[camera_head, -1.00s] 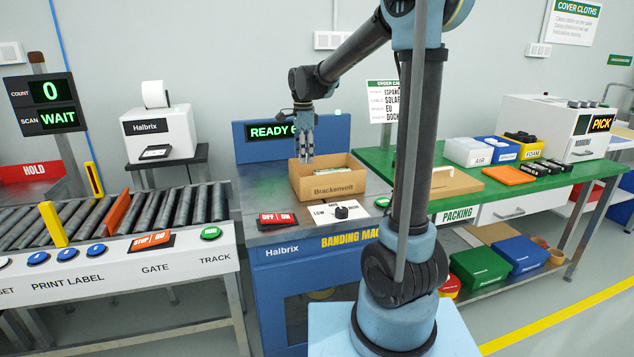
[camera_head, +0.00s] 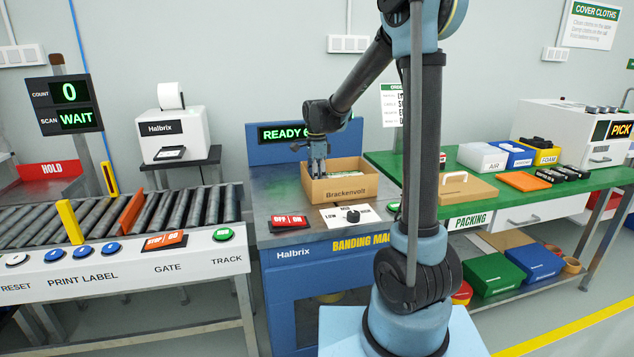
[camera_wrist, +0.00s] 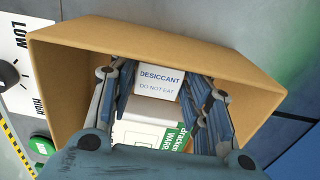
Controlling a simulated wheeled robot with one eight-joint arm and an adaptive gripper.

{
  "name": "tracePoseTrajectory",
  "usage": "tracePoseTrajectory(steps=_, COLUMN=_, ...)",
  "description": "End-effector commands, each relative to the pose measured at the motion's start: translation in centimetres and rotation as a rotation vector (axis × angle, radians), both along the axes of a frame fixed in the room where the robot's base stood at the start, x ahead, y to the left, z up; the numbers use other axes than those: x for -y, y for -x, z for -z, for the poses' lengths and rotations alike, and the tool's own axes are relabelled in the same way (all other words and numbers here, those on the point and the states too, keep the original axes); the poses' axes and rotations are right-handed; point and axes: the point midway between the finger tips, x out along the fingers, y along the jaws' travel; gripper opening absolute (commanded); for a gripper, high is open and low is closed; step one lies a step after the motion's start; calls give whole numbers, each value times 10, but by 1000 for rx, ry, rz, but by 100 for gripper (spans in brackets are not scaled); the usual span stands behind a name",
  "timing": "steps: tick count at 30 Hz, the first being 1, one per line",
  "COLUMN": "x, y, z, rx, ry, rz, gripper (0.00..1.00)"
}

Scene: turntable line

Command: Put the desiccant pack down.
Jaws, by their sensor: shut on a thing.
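The desiccant pack (camera_wrist: 160,79), a small white block with blue lettering, is between the fingers of my gripper (camera_wrist: 159,92) in the wrist view. My gripper is shut on it. In the head view my gripper (camera_head: 319,172) reaches down inside the left part of the open cardboard box (camera_head: 345,190) marked Brackenvolt. The box walls (camera_wrist: 190,35) surround the fingers in the wrist view. The pack cannot be made out in the head view. Whether its underside touches anything in the box is hidden.
A white item with a green label (camera_wrist: 137,133) lies in the box beside the pack. The box stands on the banding machine (camera_head: 285,215), behind its red switch (camera_head: 289,222) and dial (camera_head: 352,215). The green packing table (camera_head: 470,205) is to the right, the roller conveyor (camera_head: 180,207) to the left.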

Motion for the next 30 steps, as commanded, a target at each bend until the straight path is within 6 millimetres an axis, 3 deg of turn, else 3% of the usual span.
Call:
tracePoseTrajectory(steps=16, x=0, y=0, z=11, rx=0, ry=0, rz=0, gripper=28)
tracePoseTrajectory(steps=17, x=0, y=0, z=11, rx=0, ry=0, rz=0, gripper=46)
tracePoseTrajectory(steps=19, x=0, y=0, z=11, rx=0, ry=0, rz=0, gripper=62)
tracePoseTrajectory(steps=30, x=0, y=0, z=10, rx=0, ry=0, rz=0, gripper=64)
